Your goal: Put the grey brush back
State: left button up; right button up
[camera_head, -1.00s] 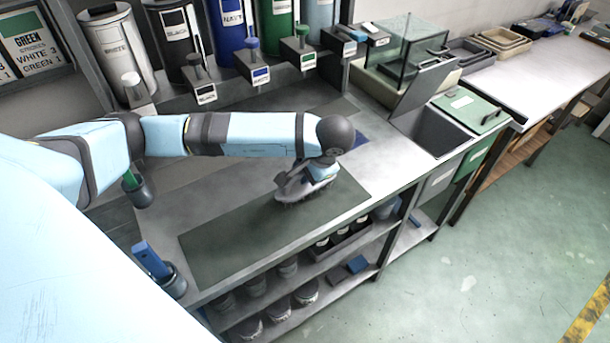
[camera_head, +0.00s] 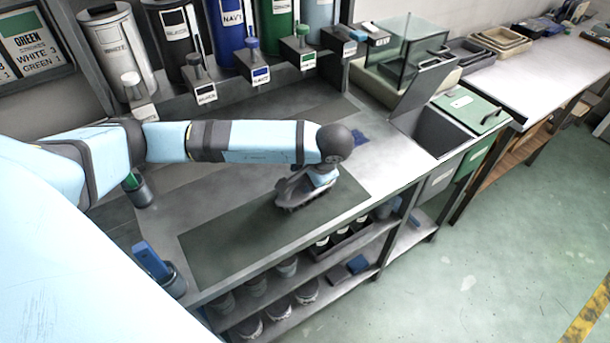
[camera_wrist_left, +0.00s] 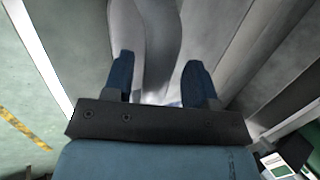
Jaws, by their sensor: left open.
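The grey brush (camera_head: 291,192) rests on the dark green mat (camera_head: 225,240) on the workbench, its bristle side down. My left gripper (camera_head: 318,180) is low over its right end, and my wrist partly hides this area. In the left wrist view, the two blue fingers of my left gripper (camera_wrist_left: 160,82) are spread apart. A grey curved shape, which looks like the brush (camera_wrist_left: 146,35), shows between and beyond them, nearer the left finger. Whether a finger touches it, I cannot tell. My right gripper is not in view.
Labelled bins stand along the back, with small dispensers (camera_head: 254,68) in front. A pot with a blue handle (camera_head: 152,262) and one with a green handle (camera_head: 138,190) stand on the left. A glass box (camera_head: 405,45) and an open grey bin (camera_head: 435,130) are at right.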

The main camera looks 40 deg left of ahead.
pick_arm(q)
jog(key=v, duration=1.2)
jog(key=shift+p, duration=0.4)
